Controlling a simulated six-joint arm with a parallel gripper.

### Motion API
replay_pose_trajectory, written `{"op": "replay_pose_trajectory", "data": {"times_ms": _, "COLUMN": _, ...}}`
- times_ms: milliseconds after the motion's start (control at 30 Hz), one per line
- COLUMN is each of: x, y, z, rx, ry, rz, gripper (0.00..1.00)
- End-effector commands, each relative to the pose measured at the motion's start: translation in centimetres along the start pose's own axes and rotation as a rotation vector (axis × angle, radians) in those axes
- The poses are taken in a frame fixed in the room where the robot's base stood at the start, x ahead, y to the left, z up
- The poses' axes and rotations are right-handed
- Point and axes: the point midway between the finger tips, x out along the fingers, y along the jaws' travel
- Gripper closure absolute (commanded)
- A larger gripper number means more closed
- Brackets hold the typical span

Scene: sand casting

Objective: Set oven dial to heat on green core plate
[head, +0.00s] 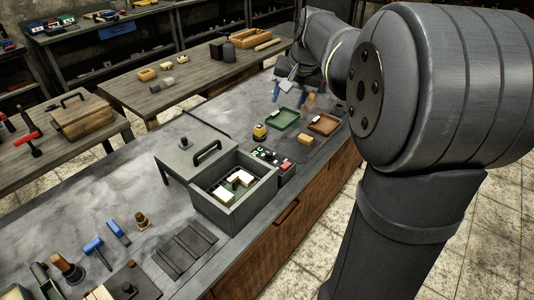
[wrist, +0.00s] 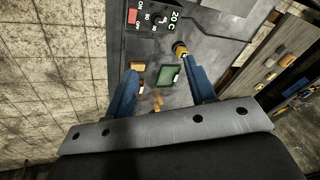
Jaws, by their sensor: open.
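The oven control panel (head: 270,156) stands beside the open grey box (head: 235,205) on the bench. In the wrist view the panel (wrist: 150,17) shows a red switch, a small dark dial (wrist: 158,20) and a display (wrist: 174,17) reading 20 C. The dial's exact setting is too small to read. The green core plate (head: 283,119) lies flat on the bench; it also shows between my fingers in the wrist view (wrist: 168,76). My gripper (head: 290,90) is open and empty, its blue fingers apart (wrist: 163,92), above the bench beyond the green plate.
Pale pieces lie inside the grey box; its lid (head: 193,150) with a handle rests beside it. A brown plate (head: 323,124), a tan block (head: 305,138) and a yellow-and-black item (head: 259,132) are near the panel. Blue-headed tools (head: 95,247) lie at the front left.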

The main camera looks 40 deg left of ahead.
Motion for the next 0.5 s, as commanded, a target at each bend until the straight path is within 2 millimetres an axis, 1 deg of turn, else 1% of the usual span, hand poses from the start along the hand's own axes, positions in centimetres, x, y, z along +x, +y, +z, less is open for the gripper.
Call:
{"op": "replay_pose_trajectory", "data": {"times_ms": 33, "x": 0.8, "y": 0.2, "z": -0.4, "rx": -0.080, "ry": -0.017, "rz": -0.008, "gripper": 0.50}}
{"op": "replay_pose_trajectory", "data": {"times_ms": 500, "x": 7.9, "y": 2.1, "z": -3.4, "rx": -0.920, "ry": -0.095, "rz": -0.152, "gripper": 0.50}}
